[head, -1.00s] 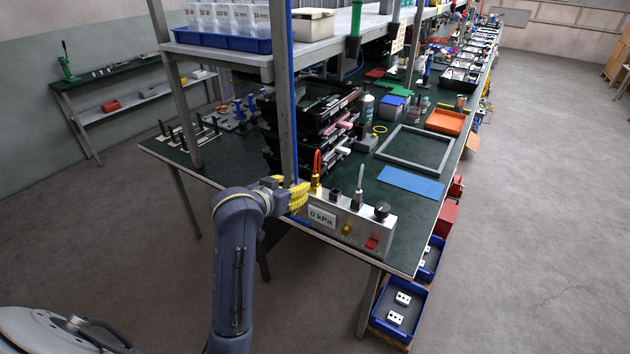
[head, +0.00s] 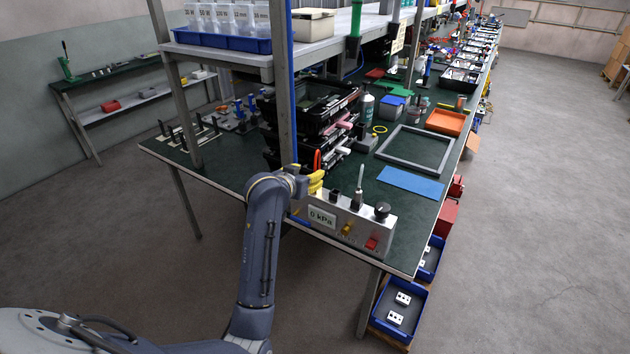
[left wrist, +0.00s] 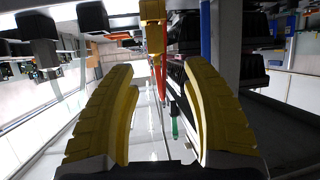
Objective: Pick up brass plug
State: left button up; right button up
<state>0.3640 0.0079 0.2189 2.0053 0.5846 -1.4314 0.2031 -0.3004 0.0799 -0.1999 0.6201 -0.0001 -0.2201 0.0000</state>
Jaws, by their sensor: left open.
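The brass plug (left wrist: 154,38) shows in the left wrist view at the top middle, with a red loop of cable or tube beside it. It lies between the lines of the yellow fingers, beyond their tips. My left gripper (head: 314,181) is open, with a wide gap between its fingers in the left wrist view (left wrist: 158,68). In the head view it is at the left end of the grey test box (head: 330,217), where its fingers hide most of the plug; the red loop (head: 317,160) shows above them. No contact with the plug is visible. My right gripper is out of view.
The box carries black fittings (head: 357,200), a black knob (head: 382,211), a red switch (head: 371,243) and a "0 kPa" display. A shelf post (head: 283,110) stands close behind my left gripper. Stacked black trays (head: 305,120) are behind. A blue mat (head: 410,183) lies to the right.

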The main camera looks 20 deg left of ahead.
aim_at(315, 171)
pick_arm(q)
jog(key=shift+d+x, duration=0.2)
jog(key=shift+x, duration=2.55)
jog(key=shift+f, duration=0.1)
jog(key=shift+s, duration=0.1)
grip_shut()
